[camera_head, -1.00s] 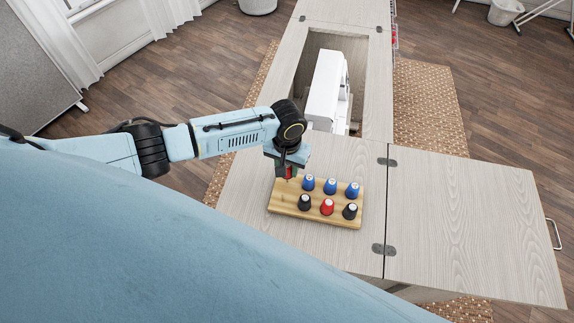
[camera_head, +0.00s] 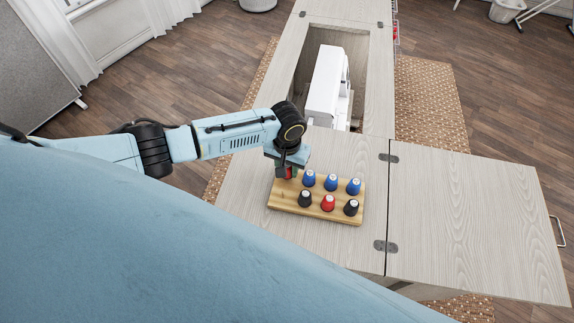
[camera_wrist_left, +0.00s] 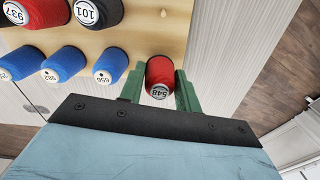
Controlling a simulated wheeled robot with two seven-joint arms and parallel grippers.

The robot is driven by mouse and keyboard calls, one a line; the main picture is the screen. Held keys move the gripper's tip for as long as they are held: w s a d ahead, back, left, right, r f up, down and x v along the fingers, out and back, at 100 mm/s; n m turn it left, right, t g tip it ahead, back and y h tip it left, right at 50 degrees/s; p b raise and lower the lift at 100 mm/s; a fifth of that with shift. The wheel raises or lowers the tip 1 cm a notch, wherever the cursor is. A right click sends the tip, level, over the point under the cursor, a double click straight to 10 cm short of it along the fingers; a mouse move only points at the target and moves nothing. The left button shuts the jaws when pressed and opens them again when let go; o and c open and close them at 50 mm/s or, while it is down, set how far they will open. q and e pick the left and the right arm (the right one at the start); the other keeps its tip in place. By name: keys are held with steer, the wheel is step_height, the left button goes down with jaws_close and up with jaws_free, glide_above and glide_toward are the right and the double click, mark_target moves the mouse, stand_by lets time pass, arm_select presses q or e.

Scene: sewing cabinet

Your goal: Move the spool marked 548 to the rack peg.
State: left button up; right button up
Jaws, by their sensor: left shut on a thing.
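The red spool marked 548 (camera_wrist_left: 160,73) sits between the green fingers of my left gripper (camera_head: 286,173), its label facing the wrist camera. The gripper is shut on it, at the left back corner of the wooden rack (camera_head: 283,201). In the head view the gripper mostly hides this spool. I cannot tell whether its base touches the rack. In the left wrist view a small bare peg (camera_wrist_left: 163,13) stands on the rack near the board's edge, apart from the held spool. My right gripper is not in view.
Beside the held spool, the rack bears blue spools, one marked 656 (camera_wrist_left: 109,66), a red one marked 937 (camera_wrist_left: 32,12) and black ones, one marked 101 (camera_wrist_left: 97,11). A white sewing machine (camera_head: 327,85) stands in the cabinet opening behind. The right cabinet leaf (camera_head: 470,220) is clear.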

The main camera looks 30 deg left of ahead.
arm_select(q)
steer(key=o, duration=1)
step_height(320, 180, up, 13)
steer(key=shift+r+p, duration=0.15)
steer(key=shift+p, duration=0.75)
